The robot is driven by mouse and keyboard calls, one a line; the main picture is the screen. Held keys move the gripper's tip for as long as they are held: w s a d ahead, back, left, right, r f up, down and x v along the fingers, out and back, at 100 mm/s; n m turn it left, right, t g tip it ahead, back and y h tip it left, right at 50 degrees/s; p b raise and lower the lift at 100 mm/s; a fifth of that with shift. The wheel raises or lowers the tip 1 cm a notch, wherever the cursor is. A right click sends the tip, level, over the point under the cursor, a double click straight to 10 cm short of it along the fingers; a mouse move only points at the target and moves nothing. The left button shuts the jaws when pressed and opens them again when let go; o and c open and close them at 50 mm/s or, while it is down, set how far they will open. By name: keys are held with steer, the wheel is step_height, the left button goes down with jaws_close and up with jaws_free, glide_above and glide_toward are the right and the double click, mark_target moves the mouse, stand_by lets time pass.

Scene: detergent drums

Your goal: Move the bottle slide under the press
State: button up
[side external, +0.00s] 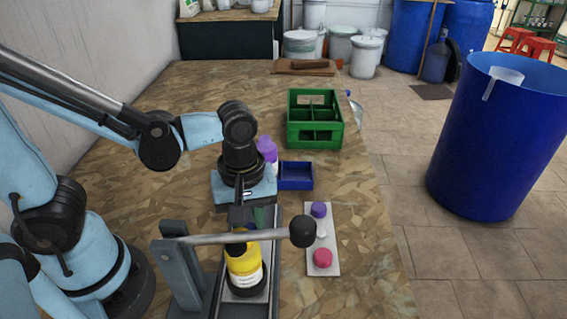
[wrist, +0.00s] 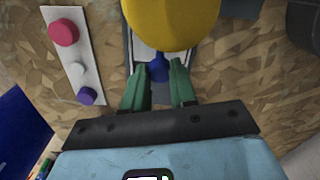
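A yellow bottle with a pale label (side external: 243,262) stands upright on the slide (side external: 246,297), a narrow grey plate in a track. In the wrist view the bottle's yellow body (wrist: 172,20) rises just beyond a blue knob (wrist: 158,68) at the slide's near end. The press (side external: 180,268) is a grey post with a long bar ending in a black ball. The bar crosses the bottle's top in the side view; I cannot tell whether the bottle is directly below it. My gripper (wrist: 158,78) is open, its green fingers on either side of the knob, with gaps showing.
A white strip (side external: 322,240) holding purple, white and pink caps lies right of the slide. A blue tray (side external: 296,176), a purple-topped bottle (side external: 267,149) and a green crate (side external: 315,136) stand behind. The table's right edge is bare; a large blue drum (side external: 492,150) stands beyond.

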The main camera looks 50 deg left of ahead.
jaws_close()
steer(key=shift+s+d, duration=1.5)
steer(key=o, duration=0.7)
jaws_free()
step_height(320, 180, up, 12)
steer(key=shift+a, duration=0.1)
